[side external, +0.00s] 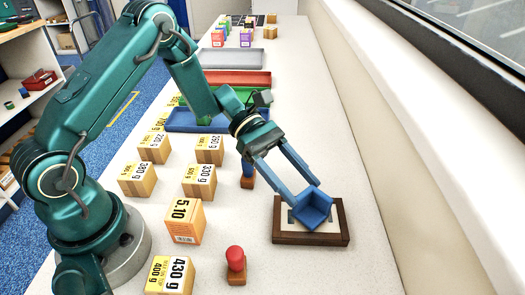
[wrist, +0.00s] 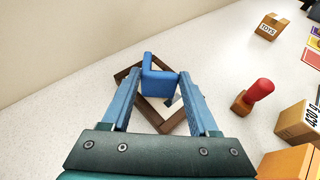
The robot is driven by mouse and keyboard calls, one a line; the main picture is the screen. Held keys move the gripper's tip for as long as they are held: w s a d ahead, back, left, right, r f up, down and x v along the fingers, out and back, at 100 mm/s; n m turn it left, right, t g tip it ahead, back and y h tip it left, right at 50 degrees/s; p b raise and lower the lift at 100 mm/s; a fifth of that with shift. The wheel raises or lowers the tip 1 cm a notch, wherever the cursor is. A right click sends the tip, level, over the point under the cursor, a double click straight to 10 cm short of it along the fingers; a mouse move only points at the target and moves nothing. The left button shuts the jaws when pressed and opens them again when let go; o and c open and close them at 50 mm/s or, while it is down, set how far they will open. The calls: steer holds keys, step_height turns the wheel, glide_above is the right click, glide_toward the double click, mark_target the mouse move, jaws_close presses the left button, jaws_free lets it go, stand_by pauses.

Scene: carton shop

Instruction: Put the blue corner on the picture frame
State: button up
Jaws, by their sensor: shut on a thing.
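The blue corner (side external: 313,209) is held between the two blue fingers of my gripper (side external: 297,199), and its open side faces up in the side view. The gripper is shut on it. The picture frame (side external: 335,239) lies flat on the table, with a dark brown rim and a pale inside. The blue corner is over the frame; I cannot tell whether it touches it. In the wrist view the blue corner (wrist: 158,82) sits between the fingertips, covering the far part of the frame (wrist: 126,77). My fingers hide parts of the frame's sides.
A red-topped stamp (side external: 235,262) stands left of the frame, and a blue-topped stamp (side external: 248,178) stands behind my gripper. Several labelled cartons (side external: 184,222) stand further left. Blue, green, red and grey trays (side external: 237,79) lie behind. The table right of the frame is clear up to the wall.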

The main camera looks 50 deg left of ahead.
steer(key=o, duration=1.3)
steer(key=shift+r, duration=0.2)
steer(key=shift+m, duration=0.3)
steer(key=v, duration=1.1)
steer(key=shift+s+a+r, duration=0.2)
steer(key=shift+a+r, duration=0.1)
steer(key=shift+r, duration=0.05)
steer(key=s+r+m+t+y, duration=0.1)
steer(key=s+m+t+y, duration=0.1)
steer(key=s+m+y, duration=0.2)
steer(key=s+r+m+t+y, duration=0.1)
steer(key=s+r+m+y, duration=0.1)
steer(key=s+m+y, duration=0.3)
steer(key=s+r+m+t+y, duration=0.2)
steer(key=s+m+y, duration=0.2)
steer(key=m, duration=0.4)
steer(key=shift+s+a+r+t+y, duration=0.1)
steer(key=shift+s+r+t+y, duration=0.15)
steer(key=shift+s, duration=0.35)
